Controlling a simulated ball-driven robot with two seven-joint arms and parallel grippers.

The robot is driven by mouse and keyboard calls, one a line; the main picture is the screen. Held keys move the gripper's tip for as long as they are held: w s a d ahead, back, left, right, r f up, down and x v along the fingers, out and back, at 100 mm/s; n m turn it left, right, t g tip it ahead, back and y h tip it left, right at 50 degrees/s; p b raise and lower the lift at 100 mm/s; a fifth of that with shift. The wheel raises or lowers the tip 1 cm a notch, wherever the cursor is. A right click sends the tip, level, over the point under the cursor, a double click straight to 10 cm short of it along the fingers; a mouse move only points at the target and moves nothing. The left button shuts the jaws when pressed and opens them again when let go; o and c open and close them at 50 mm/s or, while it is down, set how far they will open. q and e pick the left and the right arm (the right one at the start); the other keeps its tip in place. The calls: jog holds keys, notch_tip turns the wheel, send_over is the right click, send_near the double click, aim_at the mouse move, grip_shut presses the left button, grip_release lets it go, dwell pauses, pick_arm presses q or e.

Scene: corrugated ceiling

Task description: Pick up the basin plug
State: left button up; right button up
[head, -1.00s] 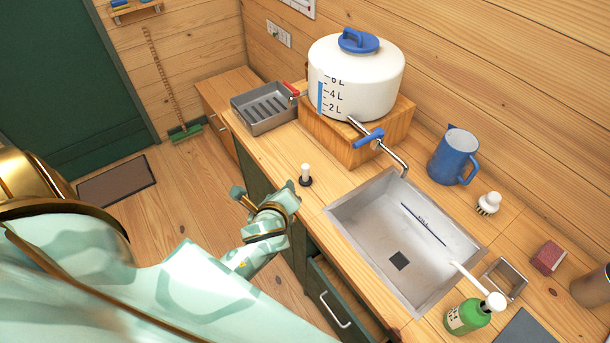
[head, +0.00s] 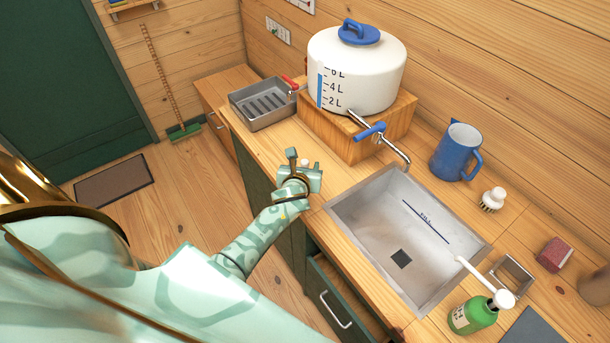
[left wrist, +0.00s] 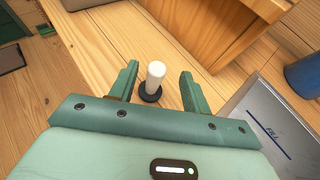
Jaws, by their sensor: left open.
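The basin plug has a white upright handle on a dark round base. It stands on the wooden counter left of the metal basin (head: 372,228). In the left wrist view the plug (left wrist: 154,78) stands upright between and slightly beyond the fingertips of my left gripper (left wrist: 158,80), with a gap to each finger. In the head view my left gripper (head: 305,160) is over the counter and hides most of the plug; only its pale top (head: 304,162) shows. The left gripper is open and empty. My right gripper is not in view.
A white water tank (head: 352,80) with a tap stands on a wooden block (head: 360,140) behind the plug. A grey tray (head: 262,108) is at the back left. A blue jug (head: 455,155), brush (head: 492,199) and green soap bottle (head: 474,315) surround the basin. A drawer (head: 335,300) below is open.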

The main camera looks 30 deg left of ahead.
aim_at(305, 163)
pick_arm(q)
jog(key=b+x, duration=0.1)
jog(key=x, duration=0.3)
jog(key=shift+a+f+b, duration=0.1)
jog(key=shift+a+b, duration=0.05)
jog(key=shift+b, duration=0.2)
jog(key=shift+w+a+f, duration=0.1)
jog(key=shift+w+a, duration=0.05)
jog(key=shift+w, duration=0.25)
jog(key=shift+s, duration=0.1)
jog(key=shift+c, duration=0.7)
grip_shut()
